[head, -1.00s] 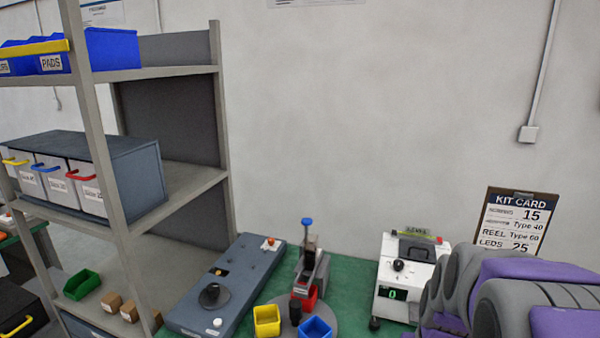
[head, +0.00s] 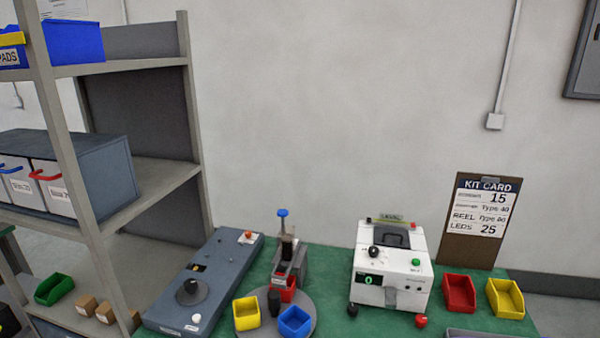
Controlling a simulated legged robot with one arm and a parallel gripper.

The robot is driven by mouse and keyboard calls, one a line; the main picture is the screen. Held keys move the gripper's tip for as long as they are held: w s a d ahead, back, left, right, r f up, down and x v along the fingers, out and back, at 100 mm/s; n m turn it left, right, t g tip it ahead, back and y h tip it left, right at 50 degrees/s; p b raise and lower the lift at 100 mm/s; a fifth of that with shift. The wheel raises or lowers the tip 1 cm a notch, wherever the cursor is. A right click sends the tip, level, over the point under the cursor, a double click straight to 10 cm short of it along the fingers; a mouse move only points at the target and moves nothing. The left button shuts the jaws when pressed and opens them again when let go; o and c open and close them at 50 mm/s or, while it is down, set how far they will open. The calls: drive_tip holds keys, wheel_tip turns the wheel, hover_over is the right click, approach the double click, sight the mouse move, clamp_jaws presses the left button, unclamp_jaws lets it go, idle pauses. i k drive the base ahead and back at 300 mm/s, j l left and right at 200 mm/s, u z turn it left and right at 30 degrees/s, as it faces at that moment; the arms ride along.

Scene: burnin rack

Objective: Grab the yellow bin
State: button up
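Two yellow bins are in the head view. One small square yellow bin (head: 246,313) stands on a round grey plate (head: 308,326) at the front of the green bench, beside a blue bin (head: 295,321) and in front of a red bin (head: 284,289). Another yellow bin (head: 505,298), open-fronted, stands at the right end of the bench beside a similar red bin (head: 459,293). Both yellow bins look empty. My gripper is not in this view.
A white machine (head: 390,270) with knobs stands mid-bench, and a long grey-blue device (head: 205,284) lies left of the round plate. A kit card board (head: 480,220) stands behind the right bins. A grey shelf rack (head: 160,185) fills the left.

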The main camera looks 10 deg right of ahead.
sight(505, 299)
drive_tip(key=z, duration=1.5)
drive_tip(key=i+l, duration=0.15)
drive_tip(key=l, duration=0.2)
drive_tip(key=i+l, duration=0.15)
drive_tip(key=l, duration=0.2)
drive_tip(key=i+l+u, duration=0.1)
drive_tip(key=l, duration=0.25)
drive_tip(key=i+l, duration=0.2)
drive_tip(key=l, duration=0.15)
drive_tip(key=i+l, duration=0.15)
drive_tip(key=l, duration=0.2)
drive_tip(key=i+l+u, duration=0.1)
drive_tip(key=l, duration=0.25)
drive_tip(key=i+l, duration=0.2)
drive_tip(key=l, duration=0.15)
drive_tip(key=i+l, duration=0.1)
drive_tip(key=l, duration=0.3)
